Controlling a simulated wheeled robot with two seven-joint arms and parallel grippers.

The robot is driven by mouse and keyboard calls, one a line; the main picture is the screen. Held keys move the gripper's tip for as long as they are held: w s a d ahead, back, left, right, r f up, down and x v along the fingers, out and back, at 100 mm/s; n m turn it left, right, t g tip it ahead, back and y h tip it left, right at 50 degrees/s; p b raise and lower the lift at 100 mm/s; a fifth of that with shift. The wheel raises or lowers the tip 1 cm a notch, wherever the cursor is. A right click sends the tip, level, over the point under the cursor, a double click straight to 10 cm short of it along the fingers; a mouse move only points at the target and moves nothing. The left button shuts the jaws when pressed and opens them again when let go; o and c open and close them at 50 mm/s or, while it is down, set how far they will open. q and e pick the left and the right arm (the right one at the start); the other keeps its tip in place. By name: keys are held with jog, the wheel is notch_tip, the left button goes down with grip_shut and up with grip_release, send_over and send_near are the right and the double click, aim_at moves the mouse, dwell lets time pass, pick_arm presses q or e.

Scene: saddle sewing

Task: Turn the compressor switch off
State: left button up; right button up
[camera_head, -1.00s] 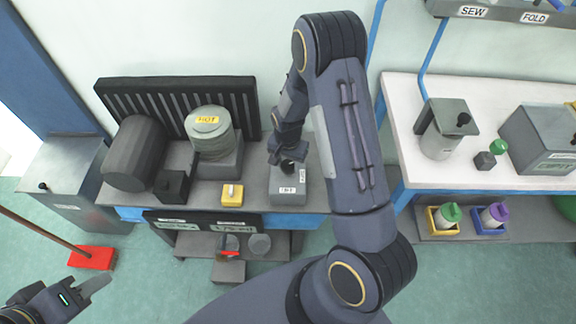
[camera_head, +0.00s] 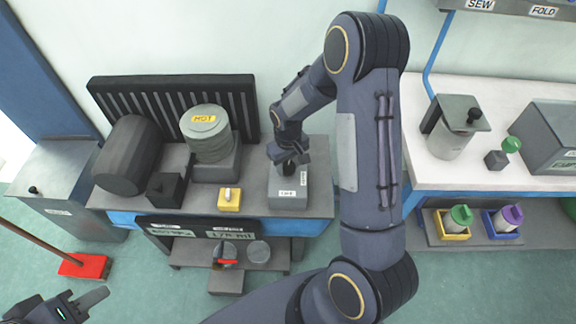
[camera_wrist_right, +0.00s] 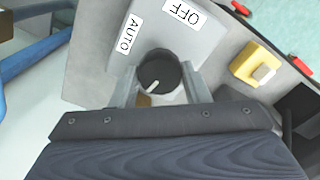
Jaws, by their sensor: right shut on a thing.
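The compressor switch is a grey box (camera_head: 288,198) at the right end of the dark bench. Its black round knob (camera_wrist_right: 158,72) has a white pointer mark, which in the right wrist view points down and slightly left, toward my gripper. The box carries an OFF label (camera_wrist_right: 183,12) and an AUTO label (camera_wrist_right: 129,33), both on the far side of the knob in that view. My right gripper (camera_head: 288,163) is shut on the knob, one finger on each side, and mostly hides it in the head view. My left gripper (camera_head: 88,305) is at the lower left, far from the switch; its jaw gap is unclear.
A yellow switch box (camera_head: 229,199) sits left of the grey box. A white table (camera_head: 410,160) is at right. A red broom head (camera_head: 84,266) lies on the floor.

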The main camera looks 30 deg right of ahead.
aim_at(288, 166)
jog(key=shift+n+b, duration=0.3)
jog(key=shift+n, duration=0.8)
jog(key=o, duration=1)
notch_tip(288, 166, up, 8)
jog(key=shift+f, duration=0.1)
jog(key=s+a+r+m+t+y, duration=0.1)
jog(key=s+a+r+t, duration=0.1)
jog(key=s+r, duration=0.3)
jog(key=s+a+r+m+t+y, duration=0.1)
jog(key=s+r, duration=0.3)
jog(key=s, duration=0.5)
jog(key=s+a+r+m+t+y, duration=0.1)
jog(key=s+a+r, duration=0.3)
jog(key=s, duration=0.4)
jog(key=shift+r+m+t+y+p, duration=0.3)
jog(key=shift+r+m+t+y, duration=0.1)
jog(key=shift+r+m+t, duration=0.35)
